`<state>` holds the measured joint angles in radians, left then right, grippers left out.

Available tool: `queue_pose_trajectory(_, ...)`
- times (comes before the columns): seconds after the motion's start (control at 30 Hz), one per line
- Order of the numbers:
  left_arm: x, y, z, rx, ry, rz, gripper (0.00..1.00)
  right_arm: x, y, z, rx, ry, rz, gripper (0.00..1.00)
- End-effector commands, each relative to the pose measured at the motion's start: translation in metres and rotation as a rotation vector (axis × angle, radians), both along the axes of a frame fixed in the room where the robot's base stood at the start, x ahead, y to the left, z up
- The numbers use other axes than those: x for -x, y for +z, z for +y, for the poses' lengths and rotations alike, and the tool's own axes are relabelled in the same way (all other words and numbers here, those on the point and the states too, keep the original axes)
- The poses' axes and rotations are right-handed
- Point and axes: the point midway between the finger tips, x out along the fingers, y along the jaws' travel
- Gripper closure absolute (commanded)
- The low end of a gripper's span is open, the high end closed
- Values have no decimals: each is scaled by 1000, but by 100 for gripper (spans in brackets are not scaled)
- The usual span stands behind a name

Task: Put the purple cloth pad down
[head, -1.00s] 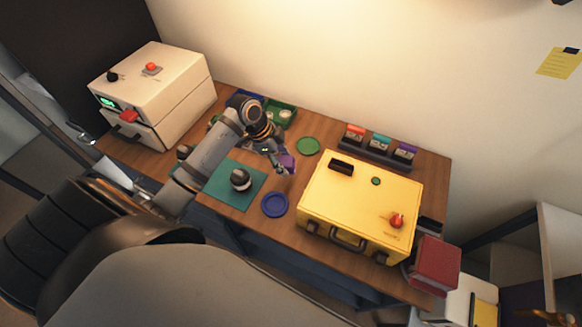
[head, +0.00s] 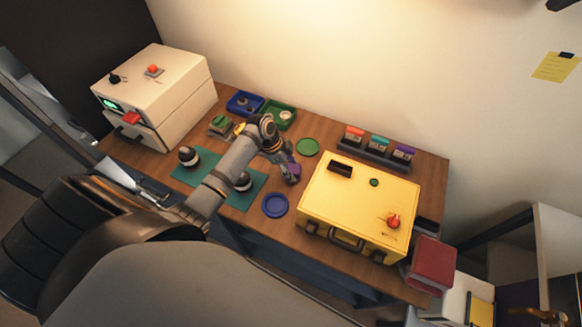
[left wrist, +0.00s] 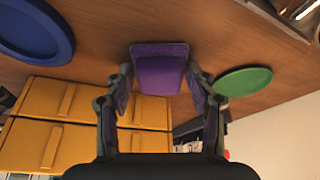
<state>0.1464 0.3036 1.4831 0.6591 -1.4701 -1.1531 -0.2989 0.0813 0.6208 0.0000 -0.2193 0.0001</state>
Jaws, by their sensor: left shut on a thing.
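The purple cloth pad (head: 295,170) is at the end of my left arm, over the bare wood between the green disc and the yellow case. In the left wrist view the purple pad (left wrist: 158,72) sits between the fingertips. My left gripper (head: 289,173) is shut on it. I cannot tell whether the pad touches the table. My right gripper is not in view.
The yellow case (head: 365,205) stands close to the right of the pad. A blue disc (head: 275,204) and a green disc (head: 308,147) lie nearby. A rack (head: 375,153) with coloured-topped blocks stands behind. A green mat (head: 255,189) lies left, partly under my arm.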

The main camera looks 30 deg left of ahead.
Motion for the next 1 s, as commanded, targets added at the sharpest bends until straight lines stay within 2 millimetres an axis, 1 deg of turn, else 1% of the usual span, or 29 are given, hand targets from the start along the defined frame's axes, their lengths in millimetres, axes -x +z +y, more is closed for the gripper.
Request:
queue_pose_trajectory(0.03, 0, -1, 0, 0, 0, 0, 42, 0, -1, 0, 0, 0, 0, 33)
queue_pose_trajectory(0.17, 0, -1, 0, 0, 0, 0, 24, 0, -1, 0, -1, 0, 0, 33)
queue_pose_trajectory(0.2, 0, -1, 0, 0, 0, 0, 22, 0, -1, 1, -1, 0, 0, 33)
queue_pose_trajectory(0.47, 0, 0, 0, 0, 0, 0, 22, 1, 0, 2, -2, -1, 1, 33)
queue_pose_trajectory(0.53, 0, 4, 0, 0, 0, 0, 22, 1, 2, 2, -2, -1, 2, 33)
queue_pose_trajectory(0.57, 0, 5, 2, -1, -1, -1, 22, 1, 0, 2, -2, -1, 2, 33)
queue_pose_trajectory(0.67, 2, 18, 8, -4, -1, -4, 22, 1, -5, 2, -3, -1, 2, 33)
queue_pose_trajectory(0.9, 13, 72, 29, -6, -2, -4, 22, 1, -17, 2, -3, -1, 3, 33)
queue_pose_trajectory(1.0, 16, 91, 35, -5, -2, -2, 22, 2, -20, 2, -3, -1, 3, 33)
